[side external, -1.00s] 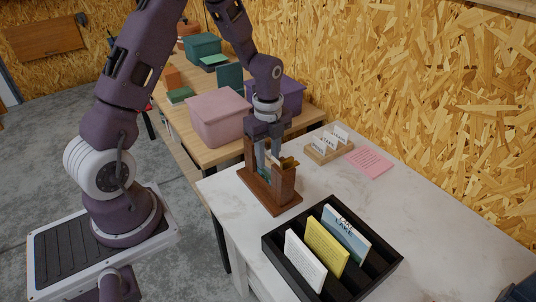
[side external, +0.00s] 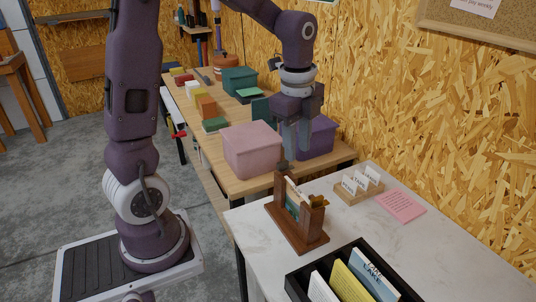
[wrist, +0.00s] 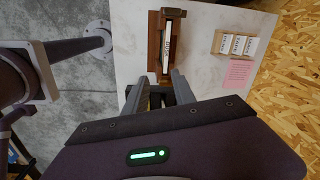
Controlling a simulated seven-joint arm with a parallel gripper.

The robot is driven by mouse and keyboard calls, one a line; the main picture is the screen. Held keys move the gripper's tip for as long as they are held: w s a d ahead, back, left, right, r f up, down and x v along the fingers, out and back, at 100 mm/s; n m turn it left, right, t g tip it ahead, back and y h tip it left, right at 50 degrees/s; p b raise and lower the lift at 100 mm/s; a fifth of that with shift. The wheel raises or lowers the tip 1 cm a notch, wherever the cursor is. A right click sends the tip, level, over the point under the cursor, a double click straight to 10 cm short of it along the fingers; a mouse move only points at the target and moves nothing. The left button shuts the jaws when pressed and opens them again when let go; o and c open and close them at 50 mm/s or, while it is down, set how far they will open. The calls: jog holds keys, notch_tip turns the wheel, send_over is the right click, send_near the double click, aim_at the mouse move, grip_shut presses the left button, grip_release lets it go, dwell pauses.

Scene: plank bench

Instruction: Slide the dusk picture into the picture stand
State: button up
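The picture stand (side external: 305,238) is a brown wooden base with two upright posts on the white bench top. A picture card (side external: 291,205) stands between the posts, its lower part teal. In the wrist view the card (wrist: 168,45) shows edge-on with small lettering that I cannot read, so I cannot confirm it is the dusk picture. Whether it is fully seated is hidden by the posts. My gripper (side external: 297,148) is above the stand, apart from the card. Its fingers are spread and empty, also in the wrist view (wrist: 160,80).
A black rack (side external: 376,258) at the front holds white, yellow and blue cards; the blue one reads LAKE. A small wooden holder with white cards (side external: 358,188) and a pink note (side external: 401,207) lie to the right. Pink (side external: 252,150) and purple (side external: 318,140) bins stand behind.

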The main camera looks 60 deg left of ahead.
jog(key=s+d+r+n+t, duration=0.2)
jog(key=s+d+r+n, duration=0.1)
jog(key=s+n, duration=0.4)
jog(key=s+d+r+n+t, duration=0.2)
jog(key=s+d+n, duration=0.3)
jog(key=s, duration=0.6)
jog(key=r+n, duration=0.1)
jog(key=n, duration=0.1)
jog(key=shift+r+n+t, duration=0.15)
jog(key=shift+n+t, duration=0.15)
jog(key=shift+w, duration=0.1)
